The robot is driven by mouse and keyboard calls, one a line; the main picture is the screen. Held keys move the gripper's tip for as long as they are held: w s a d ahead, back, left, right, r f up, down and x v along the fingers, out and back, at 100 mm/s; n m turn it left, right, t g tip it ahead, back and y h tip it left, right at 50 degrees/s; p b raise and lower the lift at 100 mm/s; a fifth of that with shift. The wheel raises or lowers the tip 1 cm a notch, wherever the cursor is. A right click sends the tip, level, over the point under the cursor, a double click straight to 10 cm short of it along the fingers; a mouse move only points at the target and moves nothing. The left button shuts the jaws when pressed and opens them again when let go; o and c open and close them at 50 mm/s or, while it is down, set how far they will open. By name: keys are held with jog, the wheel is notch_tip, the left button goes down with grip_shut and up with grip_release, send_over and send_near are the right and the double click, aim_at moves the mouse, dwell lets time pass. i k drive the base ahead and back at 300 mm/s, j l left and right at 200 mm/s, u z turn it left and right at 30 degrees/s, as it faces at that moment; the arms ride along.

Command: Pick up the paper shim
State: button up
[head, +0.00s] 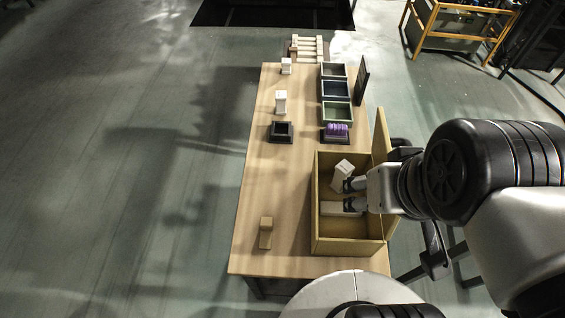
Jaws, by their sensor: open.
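An open wooden box (316,225) stands at the front right of the table, its lid raised on the right side. Inside it a pale block (342,169) sits tilted near the back. A second pale flat piece (334,208) lies nearer the front. My gripper (349,195) reaches into the box from the right. Its dark fingers are open, one near each pale piece; I cannot tell whether either finger touches. I cannot tell which pale piece is the paper shim. The gripper hides part of the box floor.
A tan block (266,232) stands left of the box on the wooden table (262,180). Behind the box are a dark tray (281,132), purple discs (337,129), several bins (337,112), white pieces (281,101) and an upright dark panel (362,82). The table's left side is mostly clear.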

aim_at(266, 224)
jog(key=k+u, duration=0.1)
jog(key=u, duration=0.8)
jog(key=i+j+z, duration=0.15)
jog(key=j+z, duration=0.2)
jog(key=j, duration=0.15)
jog(key=j+z, duration=0.35)
jog(key=j, duration=0.2)
jog(key=j+z, duration=0.35)
jog(key=j, duration=0.2)
